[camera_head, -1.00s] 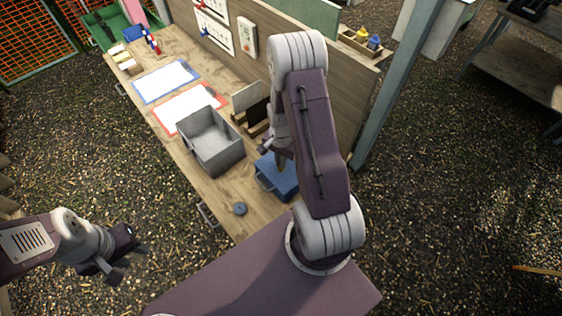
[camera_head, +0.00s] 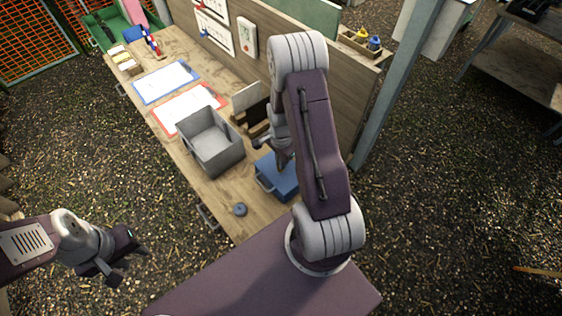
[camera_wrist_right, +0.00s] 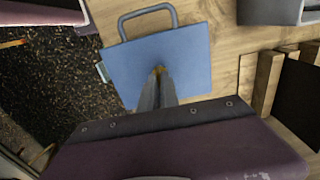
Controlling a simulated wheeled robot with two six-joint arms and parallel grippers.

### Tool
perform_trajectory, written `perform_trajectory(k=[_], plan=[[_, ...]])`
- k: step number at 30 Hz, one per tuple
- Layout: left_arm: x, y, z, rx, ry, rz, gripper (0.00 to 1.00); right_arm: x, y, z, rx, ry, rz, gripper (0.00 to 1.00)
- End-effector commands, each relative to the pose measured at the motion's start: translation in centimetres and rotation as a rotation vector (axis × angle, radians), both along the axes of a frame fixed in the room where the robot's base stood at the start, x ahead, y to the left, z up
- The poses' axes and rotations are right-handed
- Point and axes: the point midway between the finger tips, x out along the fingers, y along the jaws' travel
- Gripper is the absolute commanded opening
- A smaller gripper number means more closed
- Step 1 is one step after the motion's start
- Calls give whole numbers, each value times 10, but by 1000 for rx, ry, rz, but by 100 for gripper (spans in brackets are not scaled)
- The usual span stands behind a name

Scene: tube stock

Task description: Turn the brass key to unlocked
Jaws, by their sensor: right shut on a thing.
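A blue box (camera_head: 285,181) with a grey handle stands on the workbench, below my right arm in the head view. It also shows in the right wrist view (camera_wrist_right: 185,62), with its handle at the top. A small bit of the brass key (camera_wrist_right: 159,69) shows at my right fingertips (camera_wrist_right: 158,76), over the middle of the box top. My right gripper is shut on the key, and its fingers hide most of it. I cannot tell the key's angle. In the head view my right gripper (camera_head: 283,163) is partly hidden. My left gripper (camera_head: 128,265) is empty, its fingers apart, left of the bench.
A grey open bin (camera_head: 214,143) stands left of the box, with a round blue-grey disc (camera_head: 240,209) nearer the front edge. A wooden holder (camera_head: 252,112) stands behind. Red and blue framed sheets (camera_head: 188,107) lie further along. A wooden back panel (camera_head: 345,95) bounds the bench.

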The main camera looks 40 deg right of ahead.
Motion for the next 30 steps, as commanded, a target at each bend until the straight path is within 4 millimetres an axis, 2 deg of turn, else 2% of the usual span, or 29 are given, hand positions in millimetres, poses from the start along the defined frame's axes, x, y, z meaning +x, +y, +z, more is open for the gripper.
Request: perform_trajectory(k=[5,8,19,23,30], plan=[[0,0,0,0,0,0,36,0,0,0,1,0,-3,0],[0,0,0,0,0,0,36,0,0,0,1,0,-2,27],[0,0,-2,0,0,0,36,1,0,4,-1,-2,-1,27],[0,0,-7,0,0,0,36,2,-1,24,-3,-6,-1,27],[0,0,-15,0,0,0,36,1,0,73,-3,-6,-1,27]])
